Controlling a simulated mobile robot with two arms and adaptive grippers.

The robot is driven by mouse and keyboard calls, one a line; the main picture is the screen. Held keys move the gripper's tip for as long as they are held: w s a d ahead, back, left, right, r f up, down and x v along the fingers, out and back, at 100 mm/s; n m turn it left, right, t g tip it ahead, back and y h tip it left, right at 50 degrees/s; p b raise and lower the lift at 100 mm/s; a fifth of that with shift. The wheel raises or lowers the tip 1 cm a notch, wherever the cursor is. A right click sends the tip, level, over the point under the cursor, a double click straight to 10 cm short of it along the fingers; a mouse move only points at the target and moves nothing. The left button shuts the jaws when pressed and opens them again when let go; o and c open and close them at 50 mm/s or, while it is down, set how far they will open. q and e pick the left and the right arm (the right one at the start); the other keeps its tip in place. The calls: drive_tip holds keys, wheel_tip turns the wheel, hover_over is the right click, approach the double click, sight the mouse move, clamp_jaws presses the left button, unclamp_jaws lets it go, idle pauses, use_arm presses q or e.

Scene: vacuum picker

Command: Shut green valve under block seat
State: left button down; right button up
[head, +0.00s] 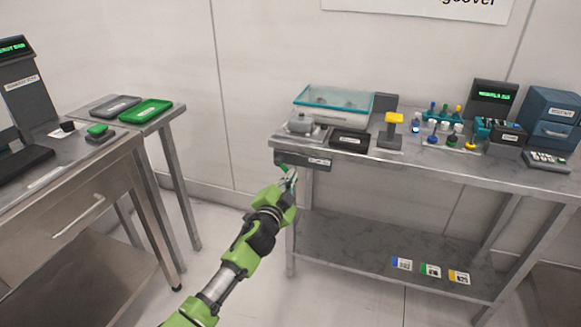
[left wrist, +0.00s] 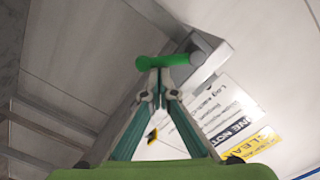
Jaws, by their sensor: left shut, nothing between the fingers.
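The green valve handle (left wrist: 185,61) shows in the left wrist view as a short green bar, lying crosswise just beyond my fingertips. In the head view a small bit of green (head: 283,166) shows under the bench's front left edge, beside a dark labelled panel (head: 304,161). A grey block-like fixture (head: 300,124) sits on the bench above it. My left gripper (head: 291,176) is below that edge. In the left wrist view its fingers (left wrist: 160,80) meet at the tips, shut and empty, at or very near the green bar; contact cannot be told. My right gripper is not in view.
The steel bench (head: 440,172) carries a clear teal-rimmed case (head: 333,103), a yellow-topped stand (head: 393,128) and vials. Coloured cards (head: 430,270) lie on its lower shelf. Another bench (head: 120,150) stands left, with open floor between.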

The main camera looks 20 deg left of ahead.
use_arm(q)
drive_tip(key=shift+a+f+m+b, duration=0.4)
drive_tip(key=shift+a+f+m, duration=0.1)
drive_tip(key=shift+m, duration=0.95)
drive_tip(key=shift+a+f+m+b, duration=0.35)
drive_tip(key=shift+a+f+m, duration=0.15)
drive_tip(key=shift+m, duration=1)
drive_tip(key=shift+a+f+m+b, duration=0.4)
drive_tip(key=shift+a+m, duration=0.15)
drive_tip(key=shift+m, duration=0.9)
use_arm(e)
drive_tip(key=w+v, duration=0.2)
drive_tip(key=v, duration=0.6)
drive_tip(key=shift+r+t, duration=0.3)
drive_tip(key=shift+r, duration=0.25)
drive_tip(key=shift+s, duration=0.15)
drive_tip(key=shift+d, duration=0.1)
